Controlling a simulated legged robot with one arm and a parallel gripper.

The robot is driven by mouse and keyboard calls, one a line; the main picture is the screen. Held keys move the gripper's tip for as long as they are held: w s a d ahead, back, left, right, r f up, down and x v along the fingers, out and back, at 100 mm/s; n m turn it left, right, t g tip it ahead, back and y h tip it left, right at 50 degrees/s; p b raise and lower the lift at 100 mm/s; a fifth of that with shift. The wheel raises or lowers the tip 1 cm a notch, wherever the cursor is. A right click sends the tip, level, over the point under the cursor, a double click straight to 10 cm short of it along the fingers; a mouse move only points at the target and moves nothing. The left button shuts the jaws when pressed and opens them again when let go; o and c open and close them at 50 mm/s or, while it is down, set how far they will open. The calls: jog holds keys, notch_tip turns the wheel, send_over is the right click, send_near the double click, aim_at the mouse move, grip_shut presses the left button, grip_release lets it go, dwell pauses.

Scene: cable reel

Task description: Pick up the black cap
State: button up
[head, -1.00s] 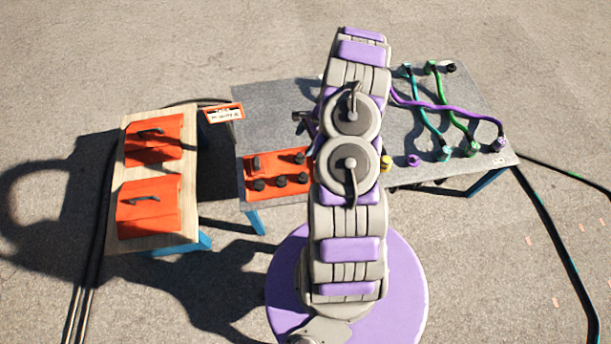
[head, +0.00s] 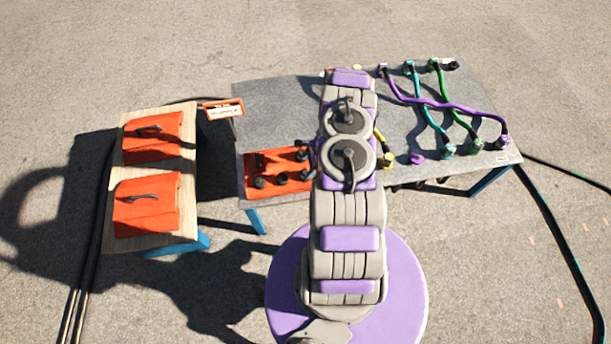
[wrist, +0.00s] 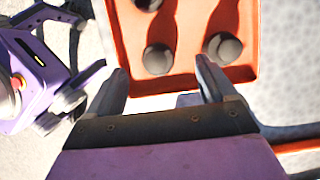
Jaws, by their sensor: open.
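Several black caps stand on the orange tray (head: 250,188) at the front left of the grey table, one of them a black cap (head: 259,183) near its front edge. In the wrist view two round dark caps show close ahead, a left cap (wrist: 158,59) and a right cap (wrist: 223,48), both on the orange tray (wrist: 190,83). My gripper (wrist: 160,82) is open and empty, its fingers apart at the tray's near edge, with the caps just beyond the fingertips. In the head view my own arm hides the gripper and part of the tray's right side.
Coloured cables, including a purple cable (head: 440,103), lie plugged across the right of the grey table (head: 280,115). Two orange boxes (head: 147,205) stand on a wooden table (head: 187,215) at left. An orange sign (head: 223,109) is between the tables. The table's back left is clear.

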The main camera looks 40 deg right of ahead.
aim_at(304, 171)
jog(key=shift+w+a+f, duration=0.15)
jog(key=shift+a+f, duration=0.3)
jog(key=shift+a, duration=0.35)
notch_tip(304, 171, down, 5)
jog(key=shift+w+d+r+b, duration=0.1)
jog(key=shift+w+d+b, duration=0.05)
jog(key=shift+b, duration=0.9)
jog(key=shift+w+a+f, duration=0.1)
jog(key=shift+a+f, duration=0.15)
jog(key=shift+f, duration=0.05)
jog(key=shift+a+r, duration=0.15)
jog(key=shift+a, duration=0.5)
jog(key=shift+c, duration=0.2)
jog(key=shift+d, duration=0.1)
jog(key=c, duration=0.3)
jog(key=shift+d, duration=0.45)
jog(key=c, duration=0.5)
jog(key=shift+a, duration=0.3)
jog(key=c, duration=0.4)
jog(key=shift+o, duration=0.2)
